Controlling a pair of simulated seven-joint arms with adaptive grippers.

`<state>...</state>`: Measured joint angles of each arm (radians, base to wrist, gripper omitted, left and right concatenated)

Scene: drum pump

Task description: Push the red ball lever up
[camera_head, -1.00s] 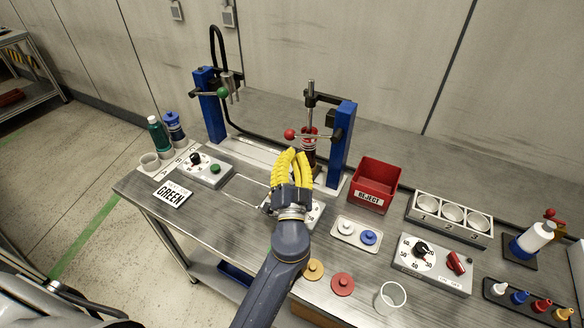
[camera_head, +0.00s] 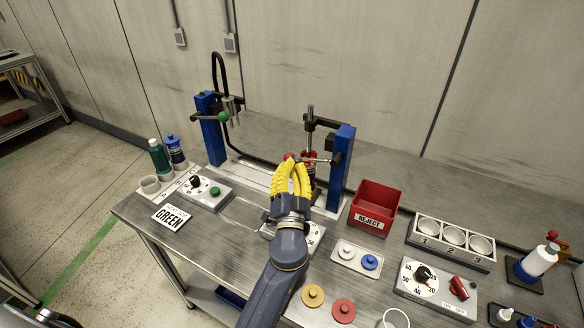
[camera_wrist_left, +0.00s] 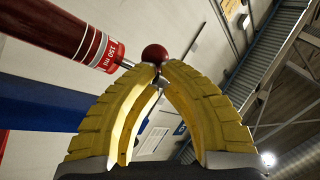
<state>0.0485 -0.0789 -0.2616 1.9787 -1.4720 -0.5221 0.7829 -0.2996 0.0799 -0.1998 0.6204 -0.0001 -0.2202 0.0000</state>
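The red ball (camera_head: 289,156) is on the left end of a thin lever at the right-hand blue pump stand (camera_head: 341,168). The lever looks about level. My left gripper (camera_head: 291,167) has yellow ribbed fingers, bowed outward with their tips close together. Its tips are just below the ball and hide part of it in the head view. In the left wrist view the red ball (camera_wrist_left: 154,54) shows right at the fingertips (camera_wrist_left: 160,70), not enclosed between the fingers. Whether they touch cannot be told. My right gripper is not in view.
A second blue stand (camera_head: 211,135) with a green ball (camera_head: 222,117) stands to the left. The red REJECT bin (camera_head: 375,207) is to the right.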

